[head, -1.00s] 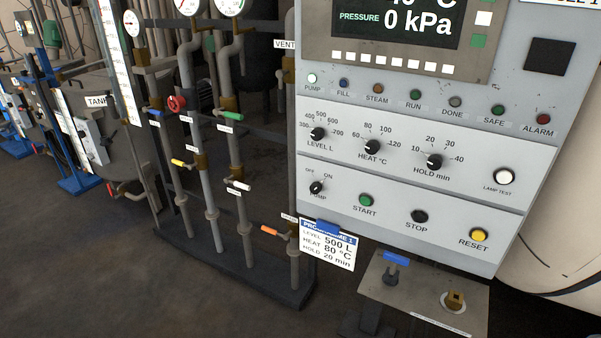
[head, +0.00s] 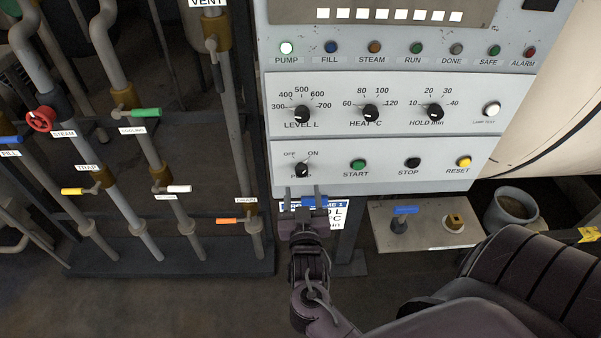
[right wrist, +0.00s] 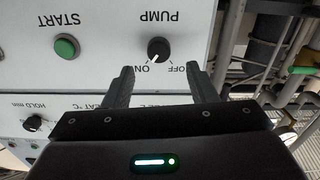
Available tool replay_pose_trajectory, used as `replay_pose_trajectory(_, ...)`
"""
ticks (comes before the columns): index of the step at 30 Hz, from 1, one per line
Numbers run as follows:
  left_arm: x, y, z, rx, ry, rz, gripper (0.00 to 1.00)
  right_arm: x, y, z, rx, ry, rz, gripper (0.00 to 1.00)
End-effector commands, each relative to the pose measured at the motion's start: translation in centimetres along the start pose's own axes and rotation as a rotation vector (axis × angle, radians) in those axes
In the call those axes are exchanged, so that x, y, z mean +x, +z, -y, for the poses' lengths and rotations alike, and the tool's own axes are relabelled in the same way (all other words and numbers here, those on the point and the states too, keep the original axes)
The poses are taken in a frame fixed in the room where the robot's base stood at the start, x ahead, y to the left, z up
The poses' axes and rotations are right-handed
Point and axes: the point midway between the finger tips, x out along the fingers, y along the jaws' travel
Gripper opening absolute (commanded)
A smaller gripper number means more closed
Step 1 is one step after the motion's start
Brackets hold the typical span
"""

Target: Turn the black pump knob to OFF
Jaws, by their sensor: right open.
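The black pump knob (head: 302,170) sits at the lower left of the grey control panel, under the OFF and ON marks. In the right wrist view, which is upside down, the white pointer of the knob (right wrist: 158,48) points toward ON. My right gripper (head: 303,190) is open and empty just below the knob in the head view. In the right wrist view its two fingers (right wrist: 160,72) stand apart on either side of the knob's line, and they do not appear to touch it. My left gripper is out of view.
The START (head: 358,164) and STOP (head: 412,163) buttons are right of the knob. The LEVEL knob (head: 302,114) is above it. A programme card (head: 335,213) hangs behind my gripper. Pipes with valves stand left. A small shelf (head: 380,225) juts out below right. The PUMP lamp (head: 287,48) glows white.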

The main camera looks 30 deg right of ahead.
Motion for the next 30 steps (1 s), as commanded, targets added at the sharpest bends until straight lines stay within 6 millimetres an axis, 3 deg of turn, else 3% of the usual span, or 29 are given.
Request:
replay_pose_trajectory(6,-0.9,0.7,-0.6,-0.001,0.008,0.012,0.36,3.7,-0.2,0.1,-0.002,-0.002,-0.001,0.52)
replay_pose_trajectory(12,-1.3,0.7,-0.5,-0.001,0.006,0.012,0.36,6.1,0.0,0.2,0.000,-0.004,0.002,0.52)
replay_pose_trajectory(23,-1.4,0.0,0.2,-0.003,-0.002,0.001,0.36,6.7,0.2,0.1,0.000,-0.004,0.004,0.52)
replay_pose_trajectory(30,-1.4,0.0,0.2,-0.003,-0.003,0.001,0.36,6.7,0.1,0.1,0.000,-0.004,0.003,0.22)
